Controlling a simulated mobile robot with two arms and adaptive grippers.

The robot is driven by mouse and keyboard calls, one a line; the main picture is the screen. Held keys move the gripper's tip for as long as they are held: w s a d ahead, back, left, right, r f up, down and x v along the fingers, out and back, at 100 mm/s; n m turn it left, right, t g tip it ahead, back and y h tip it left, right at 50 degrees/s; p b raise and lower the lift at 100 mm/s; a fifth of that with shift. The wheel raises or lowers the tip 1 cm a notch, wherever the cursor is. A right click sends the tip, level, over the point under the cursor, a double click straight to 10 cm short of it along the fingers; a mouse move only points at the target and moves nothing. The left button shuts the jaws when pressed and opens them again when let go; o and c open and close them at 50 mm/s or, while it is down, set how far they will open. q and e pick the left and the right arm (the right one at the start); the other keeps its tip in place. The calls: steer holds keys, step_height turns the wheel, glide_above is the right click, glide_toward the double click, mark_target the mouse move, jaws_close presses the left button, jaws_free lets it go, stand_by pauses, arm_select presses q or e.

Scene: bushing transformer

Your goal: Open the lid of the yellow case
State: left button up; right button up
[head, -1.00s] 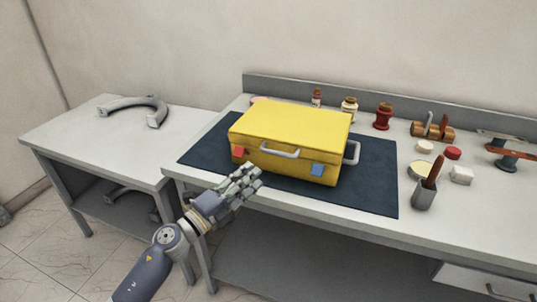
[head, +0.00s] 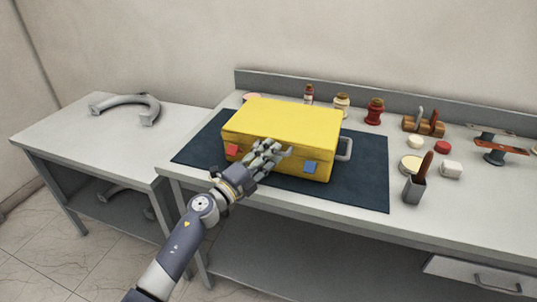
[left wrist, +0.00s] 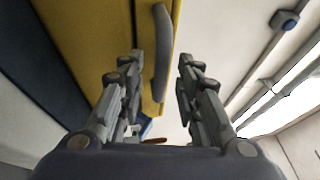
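The yellow case (head: 285,118) lies flat on a dark mat with its lid closed. A red latch (head: 232,150) and a blue latch (head: 310,167) sit on its front face, and a grey handle (head: 345,149) is on its right end. My left gripper (head: 278,150) is at the front of the case, between the two latches, and hides the front handle in the head view. In the left wrist view the fingers (left wrist: 161,62) are apart, with the grey front handle (left wrist: 163,50) just ahead and between their tips. My right gripper is out of view.
The dark mat (head: 362,185) lies on the grey workbench (head: 455,218). Bottles and a red jar (head: 375,110) stand behind the case. A cup with a tool (head: 415,188) and small items are at right. A side table (head: 75,140) holds a grey curved part (head: 125,103).

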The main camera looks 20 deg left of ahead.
arm_select(q)
steer(key=shift+c, duration=0.2)
jaws_close()
steer(key=shift+r, duration=0.1)
